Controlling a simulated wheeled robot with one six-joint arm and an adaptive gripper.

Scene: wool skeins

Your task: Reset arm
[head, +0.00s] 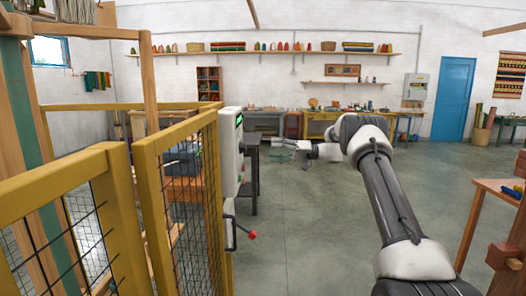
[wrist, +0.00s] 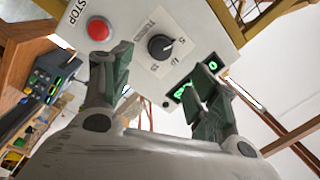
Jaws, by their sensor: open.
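My gripper (head: 281,148) is at the end of my outstretched arm, in the middle of the head view, just right of a pale control box (head: 229,152). In the wrist view my gripper (wrist: 165,78) has its two green-grey fingers spread apart, with nothing between them. Beyond the fingers is the box's tilted front panel (wrist: 190,20). It carries a red stop button (wrist: 98,28), a black dial (wrist: 160,46) and a green-lit display (wrist: 211,66), partly hidden by the right finger. I see no contact with the panel.
A yellow mesh fence (head: 140,150) stands close on the left. A lever with a red knob (head: 252,234) sticks out below the box. A dark table (head: 250,160) stands behind the box, and a wooden bench (head: 500,189) at the right. The grey floor (head: 310,235) between is clear.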

